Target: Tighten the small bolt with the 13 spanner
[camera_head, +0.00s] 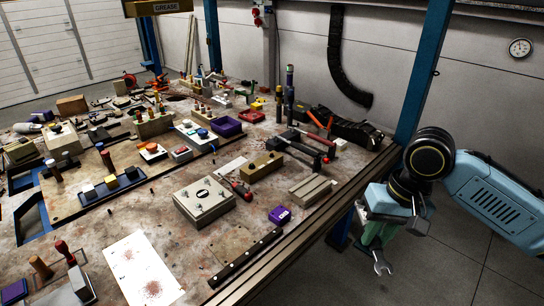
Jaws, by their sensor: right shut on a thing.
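My right gripper (380,236) is beyond the right edge of the workbench, over the floor. It is shut on a spanner (381,261), whose silver open-ended jaw points down below the fingers. A greenish part shows at the grip; the size marking cannot be read. A beige square box (204,201) with small metal fittings on its top sits on the bench near the middle. I cannot tell which fitting, if any, is the small bolt. My left gripper is not in view.
The workbench (225,243) is crowded toward the back. A blue post (421,75) stands behind my right arm.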

